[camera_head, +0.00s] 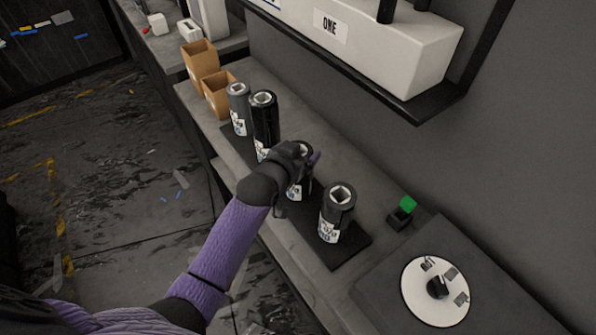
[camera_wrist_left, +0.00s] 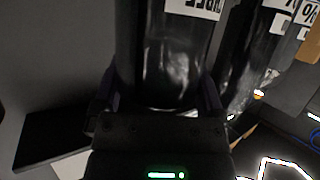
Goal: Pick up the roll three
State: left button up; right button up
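Several tint rolls stand in a row on a dark mat (camera_head: 350,250) on the bench. My left gripper (camera_head: 298,166) is at the third roll from the far end, and it hides much of that roll (camera_head: 301,188). In the left wrist view, that dark, glossy roll (camera_wrist_left: 165,55) sits between the two fingers of the gripper (camera_wrist_left: 160,95), with no clear gap on either side. Its white label is cut off at the top. I cannot tell whether it is off the mat. My right gripper is not in view.
A grey roll (camera_head: 238,106) and a black roll (camera_head: 264,118) stand beyond the gripper; another roll (camera_head: 338,210) stands nearer. Brown boxes (camera_head: 217,92) are at the far end. A white disc (camera_head: 418,300) and a green-topped item (camera_head: 403,212) lie right. A shelf (camera_head: 430,100) overhangs the bench.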

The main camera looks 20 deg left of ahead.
pick_arm(q)
grip_shut()
jog(key=shift+r, duration=0.1)
